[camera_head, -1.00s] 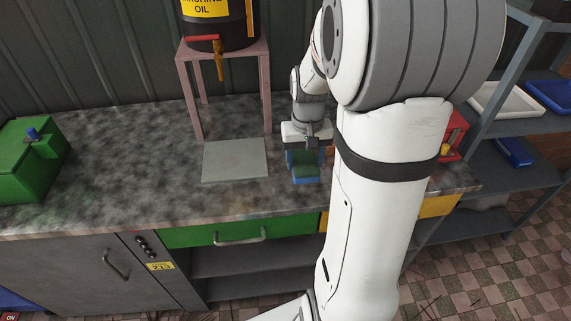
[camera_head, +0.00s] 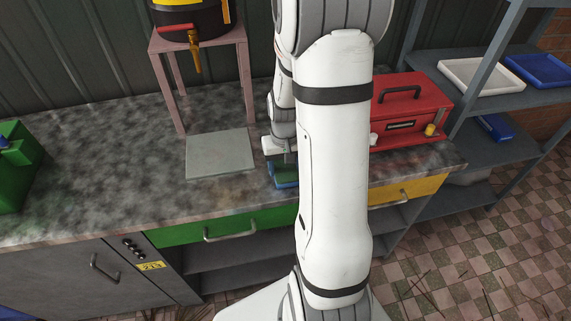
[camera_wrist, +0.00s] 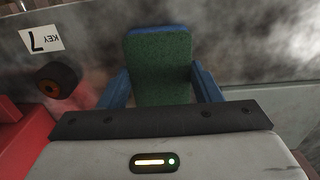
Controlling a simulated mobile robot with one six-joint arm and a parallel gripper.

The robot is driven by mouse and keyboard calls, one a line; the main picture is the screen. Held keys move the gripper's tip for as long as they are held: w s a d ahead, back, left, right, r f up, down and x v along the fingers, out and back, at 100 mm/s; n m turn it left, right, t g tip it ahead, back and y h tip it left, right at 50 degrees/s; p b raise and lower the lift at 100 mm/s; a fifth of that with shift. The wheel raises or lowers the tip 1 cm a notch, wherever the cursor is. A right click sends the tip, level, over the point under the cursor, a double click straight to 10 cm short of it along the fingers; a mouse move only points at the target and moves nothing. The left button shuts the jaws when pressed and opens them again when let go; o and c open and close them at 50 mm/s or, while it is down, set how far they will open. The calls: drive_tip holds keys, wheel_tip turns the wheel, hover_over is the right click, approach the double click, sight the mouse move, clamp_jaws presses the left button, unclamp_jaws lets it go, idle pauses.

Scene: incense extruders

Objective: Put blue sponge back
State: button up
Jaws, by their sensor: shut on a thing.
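The blue sponge with a green top face (camera_wrist: 160,70) fills the middle of the wrist view, and its blue edge shows at the far end. My gripper (camera_wrist: 161,82) is shut on it, one blue finger on each side. In the head view my gripper (camera_head: 283,165) is low over the worktop, right of the grey plate (camera_head: 220,154). The sponge (camera_head: 286,180) shows there only in part, beside my arm. I cannot tell whether the sponge touches the worktop.
A red toolbox (camera_head: 410,105) stands right of my arm. Left are a pink stand (camera_head: 243,75) under an oil drum and a green box (camera_head: 18,165). A shelf at right holds a white tray (camera_head: 480,75) and a blue tray (camera_head: 540,70).

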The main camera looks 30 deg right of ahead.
sight(286, 169)
drive_tip(key=shift+s, duration=0.1)
drive_tip(key=o, duration=0.9)
wheel_tip(286, 169, up, 11)
drive_tip(key=shift+s+a+r+n+t, duration=0.55)
drive_tip(key=shift+s+a+r, duration=0.75)
drive_tip(key=shift+s+a, duration=0.7)
drive_tip(key=shift+s+a+r+n+t, duration=0.5)
drive_tip(key=shift+s+a+r, duration=0.75)
drive_tip(key=shift+s+a, duration=0.75)
drive_tip(key=shift+s+a+r+n+t, duration=0.55)
drive_tip(key=shift+s+a+r, duration=0.75)
drive_tip(key=shift+s+a, duration=0.7)
drive_tip(key=shift+d, duration=0.1)
